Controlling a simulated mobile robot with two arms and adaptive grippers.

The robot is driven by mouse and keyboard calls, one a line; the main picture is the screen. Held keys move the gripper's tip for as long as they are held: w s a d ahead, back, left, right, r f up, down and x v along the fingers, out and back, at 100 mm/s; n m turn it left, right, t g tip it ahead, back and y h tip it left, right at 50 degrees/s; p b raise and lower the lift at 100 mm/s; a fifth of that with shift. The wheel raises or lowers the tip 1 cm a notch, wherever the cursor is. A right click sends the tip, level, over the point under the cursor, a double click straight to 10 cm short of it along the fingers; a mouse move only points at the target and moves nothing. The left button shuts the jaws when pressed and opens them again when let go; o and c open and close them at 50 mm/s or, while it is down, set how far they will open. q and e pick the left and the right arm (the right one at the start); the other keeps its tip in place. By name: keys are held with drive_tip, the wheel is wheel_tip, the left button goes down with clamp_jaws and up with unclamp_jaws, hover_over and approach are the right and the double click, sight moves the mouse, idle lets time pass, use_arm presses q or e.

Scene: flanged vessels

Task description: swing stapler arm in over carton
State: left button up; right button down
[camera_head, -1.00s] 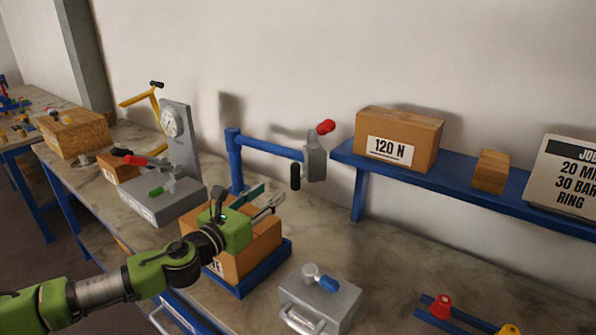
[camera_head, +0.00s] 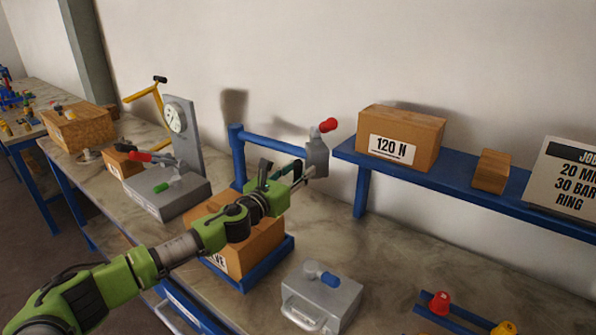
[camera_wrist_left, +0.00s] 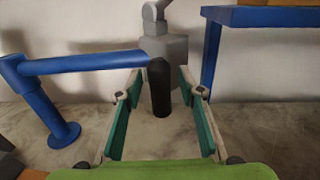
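The stapler arm (camera_head: 275,144) is a blue bar on a blue post, with a grey head (camera_head: 317,158) and red knob at its right end. It reaches along the wall behind the carton. A black grip (camera_wrist_left: 159,88) hangs below the head. The cardboard carton (camera_head: 262,245) sits in a blue tray (camera_head: 272,262), partly hidden by my left arm. My left gripper (camera_head: 304,170) is at the stapler head. In the left wrist view its green-padded fingers are open, one on each side of the black grip, with gaps showing. My right gripper is out of view.
A blue shelf (camera_head: 455,183) carries a 120 N box (camera_head: 399,138), a small wooden block and a sign. A grey case (camera_head: 320,297) stands in front on the bench. A grey gauge fixture (camera_head: 168,190) stands to the left. Bench surface right of the tray is partly clear.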

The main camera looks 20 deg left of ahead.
use_arm(q)
clamp_jaws()
drive_tip(key=shift+s+a, duration=0.1)
drive_tip(key=shift+a, duration=0.05)
